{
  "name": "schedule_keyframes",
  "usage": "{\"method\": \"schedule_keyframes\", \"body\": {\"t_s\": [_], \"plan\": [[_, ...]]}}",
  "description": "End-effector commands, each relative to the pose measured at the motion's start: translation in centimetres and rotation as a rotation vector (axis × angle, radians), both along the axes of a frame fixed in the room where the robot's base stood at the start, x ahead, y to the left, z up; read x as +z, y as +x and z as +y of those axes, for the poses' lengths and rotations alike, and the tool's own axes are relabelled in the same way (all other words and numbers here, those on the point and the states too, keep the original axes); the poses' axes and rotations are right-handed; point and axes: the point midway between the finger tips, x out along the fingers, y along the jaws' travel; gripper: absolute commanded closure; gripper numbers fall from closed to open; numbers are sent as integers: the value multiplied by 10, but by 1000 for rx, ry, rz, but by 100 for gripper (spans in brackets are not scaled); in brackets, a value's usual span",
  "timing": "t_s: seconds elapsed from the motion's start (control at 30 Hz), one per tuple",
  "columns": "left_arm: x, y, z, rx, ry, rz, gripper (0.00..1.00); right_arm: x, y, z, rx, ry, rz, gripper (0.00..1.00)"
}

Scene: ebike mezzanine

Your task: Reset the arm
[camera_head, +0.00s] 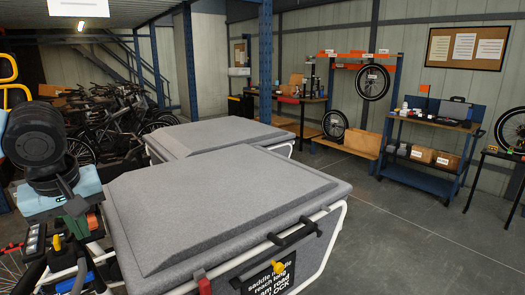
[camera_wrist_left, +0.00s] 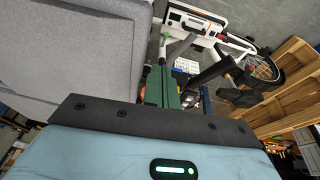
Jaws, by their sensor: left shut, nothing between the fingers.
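My left arm comes in at the left edge of the head view. Its gripper (camera_head: 76,207) points down over the handlebar area of a cargo bike, beside the bike's grey box lid (camera_head: 225,205). In the left wrist view the green fingers of this gripper (camera_wrist_left: 163,88) are together, with nothing seen between them. Whether they touch any bike part below cannot be told. My right gripper is in neither view.
The near box has a white frame, a black handle (camera_head: 290,238) and a dark sign. A second grey-lidded box (camera_head: 215,137) stands behind it. Parked bikes (camera_head: 115,125) fill the back left. A blue workbench (camera_head: 430,125) stands at the right; the floor (camera_head: 400,235) between is clear.

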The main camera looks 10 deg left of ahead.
Motion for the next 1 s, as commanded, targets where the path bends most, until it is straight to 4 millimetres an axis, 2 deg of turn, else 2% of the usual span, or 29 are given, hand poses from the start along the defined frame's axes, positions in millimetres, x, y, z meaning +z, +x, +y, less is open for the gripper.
{"method": "schedule_keyframes", "body": {"t_s": [0.27, 0.47, 0.7, 1.0], "plan": [[-38, -4, -5, 27, -239, 2, 100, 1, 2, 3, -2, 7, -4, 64], [-74, -8, -19, 53, -478, 1, 100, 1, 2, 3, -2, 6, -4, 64], [-111, -12, -48, 86, -772, 1, 100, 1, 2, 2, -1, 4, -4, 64], [-143, -16, -96, 125, -1132, 1, 100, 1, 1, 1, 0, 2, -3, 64]]}}
